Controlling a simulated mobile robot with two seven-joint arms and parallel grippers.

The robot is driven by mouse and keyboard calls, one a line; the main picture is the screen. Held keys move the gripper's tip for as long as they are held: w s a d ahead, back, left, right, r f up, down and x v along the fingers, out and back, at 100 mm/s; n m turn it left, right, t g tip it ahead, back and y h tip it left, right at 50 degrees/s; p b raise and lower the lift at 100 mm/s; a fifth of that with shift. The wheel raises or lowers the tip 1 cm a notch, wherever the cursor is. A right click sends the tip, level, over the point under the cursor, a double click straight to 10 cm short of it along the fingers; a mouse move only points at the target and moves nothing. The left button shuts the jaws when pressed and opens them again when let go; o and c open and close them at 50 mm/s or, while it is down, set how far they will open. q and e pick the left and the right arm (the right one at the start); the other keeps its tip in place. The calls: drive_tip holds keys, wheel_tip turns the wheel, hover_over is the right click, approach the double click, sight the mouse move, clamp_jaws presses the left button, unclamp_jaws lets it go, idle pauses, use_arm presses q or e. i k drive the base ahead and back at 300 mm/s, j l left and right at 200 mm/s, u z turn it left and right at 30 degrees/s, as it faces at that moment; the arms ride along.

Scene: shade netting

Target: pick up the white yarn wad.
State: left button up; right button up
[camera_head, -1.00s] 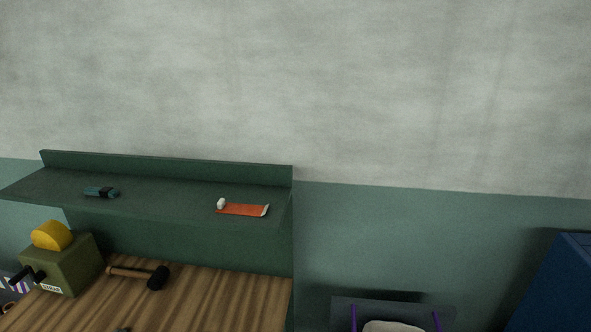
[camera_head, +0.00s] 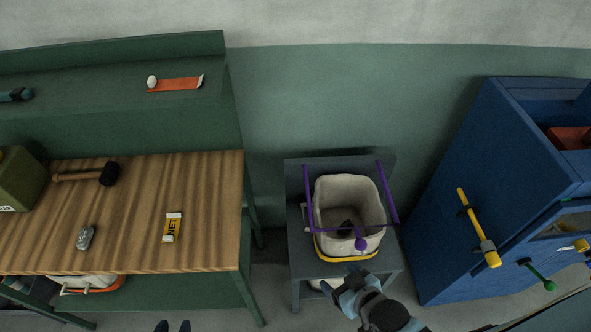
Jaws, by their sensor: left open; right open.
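I cannot pick out the white yarn wad with certainty. A small pale grey, rough lump (camera_head: 86,237) lies on the wooden workbench (camera_head: 205,200), left of a yellow and white labelled item (camera_head: 172,227). My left gripper (camera_head: 172,326) shows only as two dark, parted fingertips at the bottom edge, below the bench front; it is open and empty. My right gripper (camera_head: 340,281) is open, in front of the grey stand (camera_head: 300,262) and just below the cream-lined bin (camera_head: 325,200) on it. A dark thing (camera_head: 345,227) lies in the bin, partly hidden by a purple bar.
A black-headed mallet (camera_head: 108,174) and a green box (camera_head: 20,182) are on the bench. A blue cabinet (camera_head: 455,150) with coloured handles stands right. The bench's front right is clear.

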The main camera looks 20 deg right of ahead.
sight(85, 235)
drive_tip(key=u, duration=1.15)
